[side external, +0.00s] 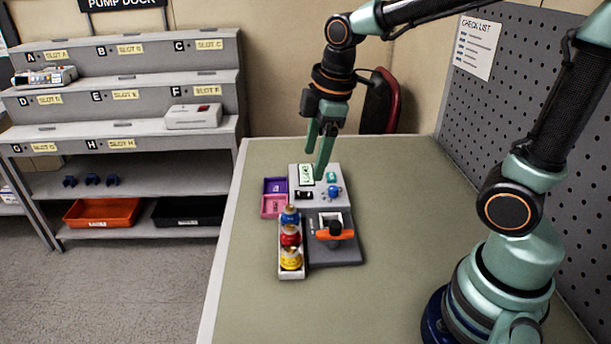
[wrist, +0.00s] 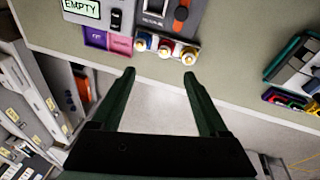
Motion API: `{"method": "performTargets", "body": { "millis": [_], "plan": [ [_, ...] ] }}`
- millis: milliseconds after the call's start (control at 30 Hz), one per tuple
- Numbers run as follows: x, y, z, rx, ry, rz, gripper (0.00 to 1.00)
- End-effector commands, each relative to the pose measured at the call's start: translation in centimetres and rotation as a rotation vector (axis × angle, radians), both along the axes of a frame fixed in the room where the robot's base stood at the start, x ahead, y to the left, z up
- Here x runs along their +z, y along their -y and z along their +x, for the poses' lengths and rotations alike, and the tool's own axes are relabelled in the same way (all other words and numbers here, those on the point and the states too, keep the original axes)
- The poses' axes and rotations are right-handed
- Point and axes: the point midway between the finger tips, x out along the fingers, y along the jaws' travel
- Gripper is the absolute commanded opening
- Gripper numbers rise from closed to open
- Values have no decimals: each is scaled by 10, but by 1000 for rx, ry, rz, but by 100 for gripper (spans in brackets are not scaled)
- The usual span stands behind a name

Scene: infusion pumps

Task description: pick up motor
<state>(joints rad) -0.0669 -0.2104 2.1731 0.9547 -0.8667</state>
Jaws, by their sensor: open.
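No part is marked as the motor, and I cannot tell for sure which one it is. A grey panel (side external: 311,202) on the table holds a green-framed label, a small black part (side external: 304,195) and a blue round part (side external: 334,192). A dark grey base (side external: 347,255) in front of it carries an orange bar (side external: 335,235) with a black knob. In the wrist view the label (wrist: 81,9) reads EMPTY. My gripper (side external: 317,158) is open and empty above the panel's far side. Both fingers also show apart in the wrist view (wrist: 160,77).
A white rack (side external: 291,272) holds blue, red and yellow-capped bottles left of the base. Purple (side external: 275,186) and pink (side external: 273,206) bins sit beside the panel. A grey shelf unit (side external: 125,95) stands left, a pegboard (side external: 540,120) right. The table's front area is clear.

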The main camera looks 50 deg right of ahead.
Motion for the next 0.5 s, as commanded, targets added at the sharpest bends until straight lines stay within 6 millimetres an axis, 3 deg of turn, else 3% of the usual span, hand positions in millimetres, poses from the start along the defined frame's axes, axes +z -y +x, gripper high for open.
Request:
{"method": "performTargets", "body": {
  "millis": [100, 300, 500],
  "plan": [
    [-21, -9, 18, 260, -79, -51, 78],
    [-53, -20, 37, 623, -171, -93, 78],
    [-69, -25, 44, 781, -205, -102, 78]
  ]
}}
